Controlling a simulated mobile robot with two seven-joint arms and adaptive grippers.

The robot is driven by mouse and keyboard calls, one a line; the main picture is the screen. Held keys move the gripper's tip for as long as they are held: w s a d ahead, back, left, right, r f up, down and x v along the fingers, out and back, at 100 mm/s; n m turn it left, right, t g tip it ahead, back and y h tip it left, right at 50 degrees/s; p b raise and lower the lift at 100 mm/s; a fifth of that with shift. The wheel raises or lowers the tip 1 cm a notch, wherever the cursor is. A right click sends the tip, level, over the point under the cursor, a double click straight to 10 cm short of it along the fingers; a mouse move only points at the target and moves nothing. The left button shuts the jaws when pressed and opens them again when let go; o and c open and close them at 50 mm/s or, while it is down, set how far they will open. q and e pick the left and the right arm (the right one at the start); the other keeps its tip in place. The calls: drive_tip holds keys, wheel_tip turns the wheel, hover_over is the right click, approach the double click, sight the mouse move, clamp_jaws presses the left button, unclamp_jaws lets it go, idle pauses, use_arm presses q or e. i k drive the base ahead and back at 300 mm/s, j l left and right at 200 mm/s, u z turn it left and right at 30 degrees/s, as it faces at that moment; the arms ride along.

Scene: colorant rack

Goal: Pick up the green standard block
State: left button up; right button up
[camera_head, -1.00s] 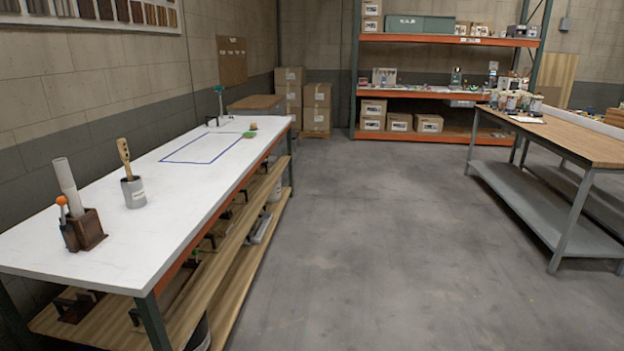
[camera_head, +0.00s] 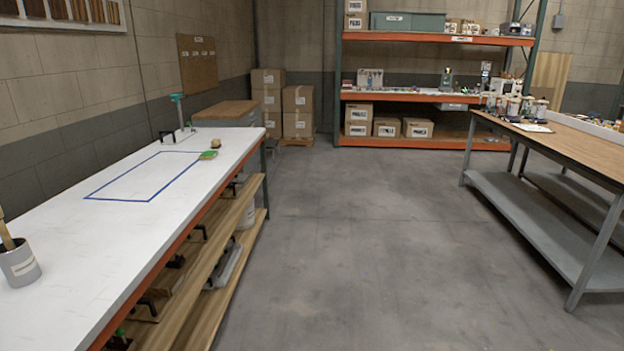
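A small green item (camera_head: 208,155) lies on the white bench (camera_head: 60,250) near its far right edge, beside the blue taped rectangle. It is too small to tell whether it is the green standard block. A small brown item (camera_head: 215,143) sits just behind it. Neither of my grippers shows in the head view.
The white bench runs along the left wall, with a grey cup (camera_head: 19,264) at the near left and a green-topped stand (camera_head: 178,110) at its far end. A wooden-topped table (camera_head: 570,150) stands at the right. An orange-beamed shelf (camera_head: 440,97) is at the back. The floor between is clear.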

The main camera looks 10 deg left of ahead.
sight(209, 155)
drive_tip(key=i, duration=3)
drive_tip(key=i+u, duration=0.25)
drive_tip(key=i, duration=0.15)
drive_tip(key=i+l+u, duration=0.4)
drive_tip(key=i+u, duration=0.15)
drive_tip(key=i, duration=0.2)
drive_tip(key=i+l+u, duration=0.25)
drive_tip(key=u, duration=0.15)
drive_tip(key=i+l+u, duration=0.55)
drive_tip(key=l+u, duration=0.2)
drive_tip(key=i+l+u, duration=0.15)
drive_tip(key=l+u, duration=0.25)
drive_tip(key=l, duration=0.15)
